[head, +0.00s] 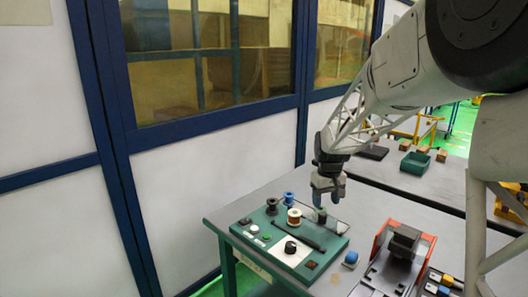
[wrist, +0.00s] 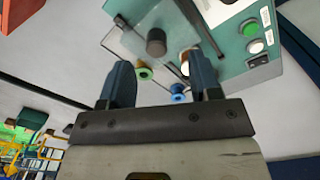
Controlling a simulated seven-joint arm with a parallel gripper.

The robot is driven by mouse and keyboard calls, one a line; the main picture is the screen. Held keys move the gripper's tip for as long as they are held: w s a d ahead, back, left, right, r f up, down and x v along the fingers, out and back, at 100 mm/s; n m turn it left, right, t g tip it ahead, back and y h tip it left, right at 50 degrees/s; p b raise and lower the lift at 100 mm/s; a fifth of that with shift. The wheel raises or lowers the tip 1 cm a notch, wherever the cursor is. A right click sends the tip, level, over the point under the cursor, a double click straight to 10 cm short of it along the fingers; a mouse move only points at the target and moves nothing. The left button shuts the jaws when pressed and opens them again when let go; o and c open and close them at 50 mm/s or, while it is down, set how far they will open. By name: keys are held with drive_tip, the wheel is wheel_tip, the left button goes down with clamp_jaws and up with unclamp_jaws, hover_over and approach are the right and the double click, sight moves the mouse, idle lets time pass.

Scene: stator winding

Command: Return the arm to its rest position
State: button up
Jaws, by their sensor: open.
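My gripper (head: 328,198) hangs fingers-down over the back right of the green board (head: 262,257) in the head view. Its dark fingers (wrist: 163,66) stand wide apart in the wrist view, with no object held between them. A small dark spool (head: 320,215) is just below the fingertips in the head view; I cannot tell the exact gap. Beside it stand a copper-wound spool (head: 294,217), a blue spool (head: 289,198) and a black spool (head: 271,206). The wrist view shows a green-and-yellow spool (wrist: 143,73) and a blue one (wrist: 178,93) beyond the fingers.
The board bears a white pad with a black knob (head: 290,247), a black bar (head: 305,234) and buttons (head: 254,229). A red-framed fixture (head: 397,252) and a blue-topped part (head: 351,258) stand right. A rear table holds a green bin (head: 414,163) and blocks. A panelled wall is left.

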drive_tip(key=s+a+r+m, duration=0.1)
drive_tip(key=s+r, duration=0.1)
drive_tip(key=s, duration=1.1)
drive_tip(key=s+a+r+m+t, duration=0.1)
drive_tip(key=s+r, duration=0.1)
drive_tip(key=s, duration=1.2)
drive_tip(key=s+a+r+m+t, duration=0.1)
drive_tip(key=s+r, duration=0.1)
drive_tip(key=s, duration=1.1)
drive_tip(key=shift+s+r, duration=0.3)
drive_tip(key=shift+s, duration=0.05)
